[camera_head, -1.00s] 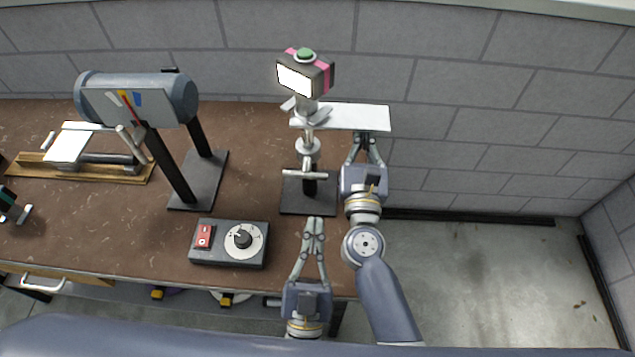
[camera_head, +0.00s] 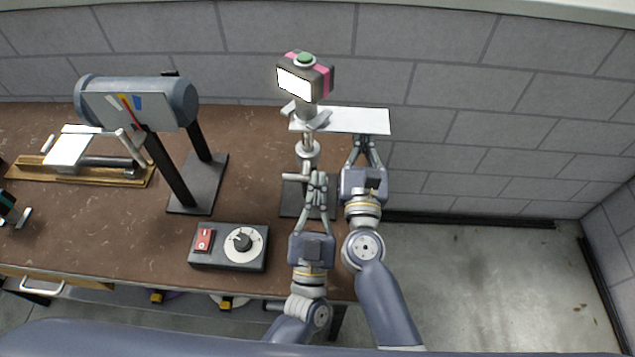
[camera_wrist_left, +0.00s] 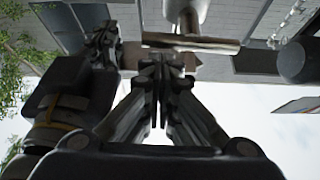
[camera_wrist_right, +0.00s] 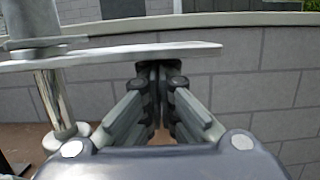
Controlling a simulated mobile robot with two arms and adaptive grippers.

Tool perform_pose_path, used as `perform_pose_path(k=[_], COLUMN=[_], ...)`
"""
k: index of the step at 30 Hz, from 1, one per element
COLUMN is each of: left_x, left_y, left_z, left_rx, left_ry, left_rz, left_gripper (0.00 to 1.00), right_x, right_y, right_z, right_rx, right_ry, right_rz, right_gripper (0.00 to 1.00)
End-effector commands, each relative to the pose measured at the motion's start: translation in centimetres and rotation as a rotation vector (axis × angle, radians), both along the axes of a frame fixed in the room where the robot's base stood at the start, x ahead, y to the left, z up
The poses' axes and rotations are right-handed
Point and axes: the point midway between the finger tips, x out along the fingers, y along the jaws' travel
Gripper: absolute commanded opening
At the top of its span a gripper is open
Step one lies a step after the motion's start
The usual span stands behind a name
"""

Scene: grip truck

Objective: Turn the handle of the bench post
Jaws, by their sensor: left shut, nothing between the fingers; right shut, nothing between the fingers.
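The bench post (camera_head: 308,148) stands upright on a dark base plate (camera_head: 290,208). A short metal crossbar handle (camera_head: 292,177) sticks out low on it; the left wrist view shows the bar (camera_wrist_left: 190,43) too. A flat white plate (camera_head: 350,120) reaches right from its upper part and also shows in the right wrist view (camera_wrist_right: 120,58). My left gripper (camera_head: 318,180) is shut and empty, its fingertips at the crossbar's right end; I cannot tell whether they touch. My right gripper (camera_head: 362,142) is shut and empty, its fingertips at the plate's near edge.
A boxy device with a green button (camera_head: 305,75) tops the post. A control box with a dial (camera_head: 230,246) lies left of my left gripper. A grey cylinder on a stand (camera_head: 140,100) is further left. A wall (camera_head: 420,60) stands behind the bench.

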Motion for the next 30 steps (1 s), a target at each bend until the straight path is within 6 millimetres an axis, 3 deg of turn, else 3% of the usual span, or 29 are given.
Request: perform_pose_path(k=[14,30], left_x=[0.02,0.03], left_y=[0.04,-0.14], left_z=[-0.29,-0.51], left_rx=[0.005,0.175], left_ry=[0.000,0.001], left_rz=[-0.001,-0.001], left_gripper=[0.00,0.00], right_x=[0.03,0.03], right_y=[0.00,0.01], right_z=[0.36,0.36], right_rx=[0.001,0.001], right_ry=[-0.006,-0.006], right_rz=[0.000,0.000], right_gripper=[0.00,0.00])
